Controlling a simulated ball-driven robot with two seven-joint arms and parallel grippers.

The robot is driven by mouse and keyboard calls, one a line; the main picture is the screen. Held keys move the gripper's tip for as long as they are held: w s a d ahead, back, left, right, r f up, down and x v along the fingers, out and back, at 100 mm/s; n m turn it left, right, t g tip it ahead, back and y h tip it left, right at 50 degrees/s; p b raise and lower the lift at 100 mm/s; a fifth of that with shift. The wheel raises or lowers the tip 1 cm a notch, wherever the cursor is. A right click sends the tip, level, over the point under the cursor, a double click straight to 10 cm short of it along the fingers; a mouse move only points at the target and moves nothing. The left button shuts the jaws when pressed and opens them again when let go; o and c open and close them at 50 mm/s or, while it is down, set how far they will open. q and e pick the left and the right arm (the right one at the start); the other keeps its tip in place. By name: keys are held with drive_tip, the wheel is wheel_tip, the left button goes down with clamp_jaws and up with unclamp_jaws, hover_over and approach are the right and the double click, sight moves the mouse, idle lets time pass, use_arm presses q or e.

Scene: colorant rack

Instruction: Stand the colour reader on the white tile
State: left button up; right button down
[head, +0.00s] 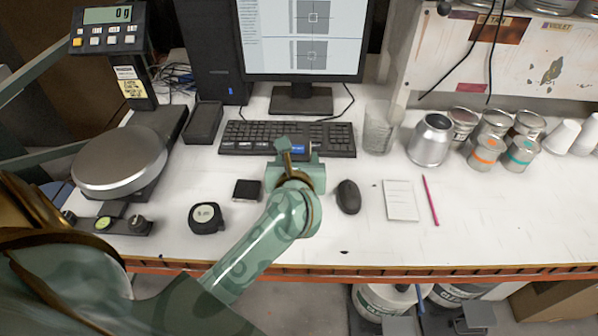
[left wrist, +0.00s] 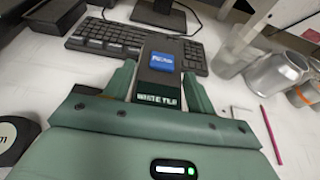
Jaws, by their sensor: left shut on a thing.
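The colour reader (left wrist: 162,64), a dark block with a blue label, stands out between the fingers of my left gripper (left wrist: 160,82) in the left wrist view. The gripper is shut on it. In the head view, my left gripper (head: 292,166) is over the bench in front of the keyboard, and the reader's blue label (head: 298,149) shows beside it. A dark strip lettered "WHITE TILE" (left wrist: 157,98) shows just below the reader between the fingers. The white tile's surface is hidden, and I cannot tell whether the reader touches it. My right gripper is not in view.
The keyboard (head: 250,139) lies just behind the gripper, with the mouse (head: 348,197) to the right. A small black square item (head: 247,190) and a tape measure (head: 206,218) lie to the left. A glass beaker (head: 382,130) and metal can (head: 430,141) stand at the right.

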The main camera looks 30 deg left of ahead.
use_arm(q)
drive_tip(key=shift+w+f+b, duration=0.15)
drive_tip(key=shift+f+b, duration=0.1)
drive_tip(key=shift+f, duration=0.65)
drive_tip(key=shift+w+f+b, duration=0.15)
drive_tip(key=shift+f+b, duration=0.05)
drive_tip(key=shift+f, duration=0.7)
drive_tip(key=shift+f, duration=0.15)
drive_tip(key=o, duration=1.5)
drive_tip(key=shift+c, duration=0.2)
drive_tip(key=shift+r, duration=0.2)
drive_tip(key=p+v, duration=0.1)
drive_tip(key=v, duration=1.1)
drive_tip(key=shift+f, duration=0.1)
